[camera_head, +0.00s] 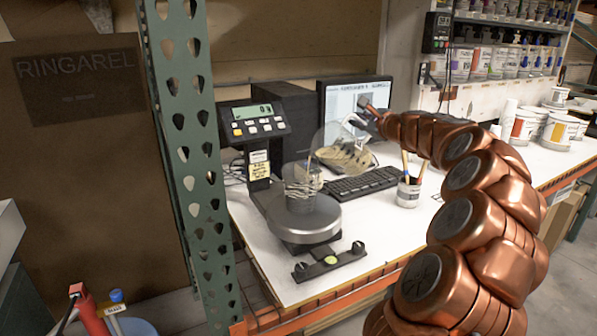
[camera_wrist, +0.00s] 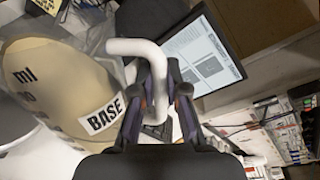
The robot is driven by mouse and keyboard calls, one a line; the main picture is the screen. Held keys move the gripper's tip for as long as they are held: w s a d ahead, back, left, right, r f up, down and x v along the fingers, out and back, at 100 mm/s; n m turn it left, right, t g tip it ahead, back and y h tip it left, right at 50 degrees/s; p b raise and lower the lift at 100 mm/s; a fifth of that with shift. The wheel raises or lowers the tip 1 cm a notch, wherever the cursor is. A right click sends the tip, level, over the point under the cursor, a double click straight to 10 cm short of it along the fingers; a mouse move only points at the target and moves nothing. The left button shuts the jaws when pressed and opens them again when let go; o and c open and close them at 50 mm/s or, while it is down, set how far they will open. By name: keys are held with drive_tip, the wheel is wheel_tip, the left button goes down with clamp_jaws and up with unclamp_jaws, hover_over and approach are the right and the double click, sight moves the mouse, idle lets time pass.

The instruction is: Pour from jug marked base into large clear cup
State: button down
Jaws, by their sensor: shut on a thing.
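The jug marked BASE (camera_head: 343,155) is see-through, with cream liquid inside. It is tilted with its mouth end to the left, above and right of the large clear cup. In the wrist view the jug (camera_wrist: 62,85) fills the left side, with its BASE label facing me. My gripper (camera_head: 368,118) is shut on the jug's white handle (camera_wrist: 140,47); its fingers (camera_wrist: 160,100) lie either side of it. The large clear cup (camera_head: 301,188) stands upright on the scale's round plate (camera_head: 303,217). A thin pale streak shows above the cup; I cannot tell if it is liquid.
The scale's display (camera_head: 258,118) stands behind the cup; its reading is too small to read surely. A monitor (camera_head: 350,98), keyboard (camera_head: 363,184) and small brush pot (camera_head: 408,192) are on the bench. A green rack post (camera_head: 190,150) stands left. The bench's front is mostly clear.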

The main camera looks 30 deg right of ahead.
drive_tip(key=shift+a+r+n+b, duration=0.2)
drive_tip(key=shift+a+n+b, duration=0.1)
drive_tip(key=shift+b, duration=0.15)
idle(1.8)
drive_tip(key=shift+w+a+r+n+h+b, duration=0.25)
drive_tip(key=shift+a+r+n+b, duration=0.25)
drive_tip(key=shift+r, duration=0.25)
idle(4.5)
drive_tip(key=shift+s+d+f+m+p, duration=0.2)
drive_tip(key=shift+d+f+m+p, duration=0.45)
drive_tip(key=shift+p, duration=0.1)
drive_tip(key=shift+d+p, duration=0.2)
drive_tip(key=shift+p, duration=0.4)
drive_tip(key=shift+s+d+f+m+p, duration=0.15)
drive_tip(key=shift+d+m+p, duration=0.15)
drive_tip(key=shift+m, duration=0.15)
drive_tip(key=shift+f, duration=0.2)
